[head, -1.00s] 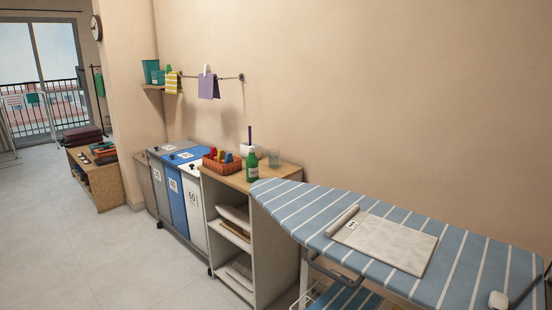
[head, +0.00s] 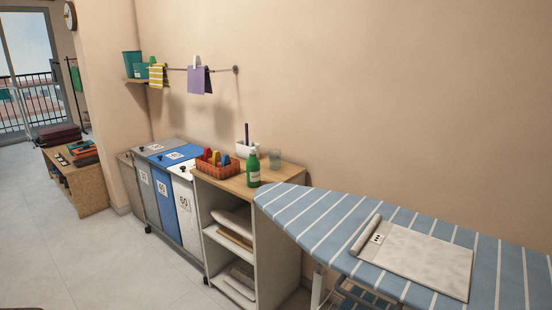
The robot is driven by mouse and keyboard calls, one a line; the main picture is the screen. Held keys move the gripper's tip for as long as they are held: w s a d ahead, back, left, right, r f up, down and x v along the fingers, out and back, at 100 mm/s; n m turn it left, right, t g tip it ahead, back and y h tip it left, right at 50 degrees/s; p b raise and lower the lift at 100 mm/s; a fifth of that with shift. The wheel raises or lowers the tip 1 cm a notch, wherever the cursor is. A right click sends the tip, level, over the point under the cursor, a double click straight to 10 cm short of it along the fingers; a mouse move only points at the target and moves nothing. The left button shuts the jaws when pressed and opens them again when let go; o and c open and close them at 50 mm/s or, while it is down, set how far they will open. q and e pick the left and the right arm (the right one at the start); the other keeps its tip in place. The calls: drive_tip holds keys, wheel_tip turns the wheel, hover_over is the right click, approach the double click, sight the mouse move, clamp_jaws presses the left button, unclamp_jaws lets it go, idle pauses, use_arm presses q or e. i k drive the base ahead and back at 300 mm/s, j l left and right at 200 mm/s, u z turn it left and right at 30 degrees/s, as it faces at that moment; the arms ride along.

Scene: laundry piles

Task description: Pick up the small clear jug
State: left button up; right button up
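A small clear jug (head: 275,158) stands upright on the wooden top of the shelf unit (head: 286,173), close to the wall, in the head view. It is see-through and its edges are faint. A green bottle (head: 254,170) stands in front of it to the left. A white holder (head: 243,149) with a dark upright handle is behind the bottle, left of the jug. Neither of my grippers shows in the head view.
A red basket (head: 218,165) with coloured items sits left of the bottle. The ironing board (head: 320,215) with a rolled cloth (head: 420,258) stands at the right. Sorting bins (head: 160,195) are at the left. The floor (head: 90,265) at the front left is clear.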

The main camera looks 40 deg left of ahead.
sight(275, 160)
drive_tip(key=i+j+z, duration=0.1)
drive_tip(key=j+z, duration=0.2)
drive_tip(key=j, duration=1.3)
